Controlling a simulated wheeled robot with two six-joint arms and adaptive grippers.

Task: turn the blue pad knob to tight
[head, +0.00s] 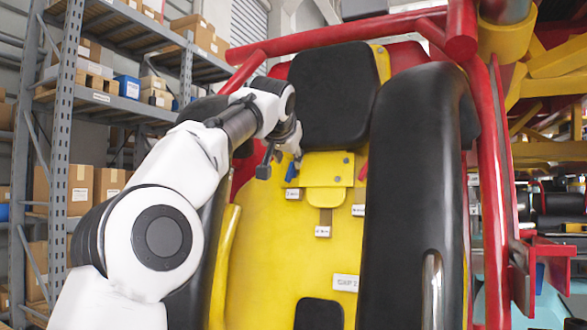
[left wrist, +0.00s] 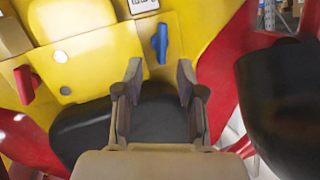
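The blue pad knob (head: 291,171) is a small lever-shaped handle on the yellow seat back, left of a raised yellow plate (head: 329,172). In the left wrist view the blue knob (left wrist: 160,43) stands nearly upright beside the yellow plate (left wrist: 85,60). My left gripper (head: 280,159) is up at the knob's upper left in the head view. In the left wrist view my left gripper (left wrist: 159,76) is open and empty, its two fingers apart and the knob beyond their tips, with no contact visible. My right gripper is not in view.
A red knob (head: 363,170) is on the plate's other side. Small white labels (head: 323,231) sit below the plate. A black headrest (head: 333,95) is above, and a thick black padded restraint (head: 415,200) stands on the right. Red bars (head: 350,32) cross above.

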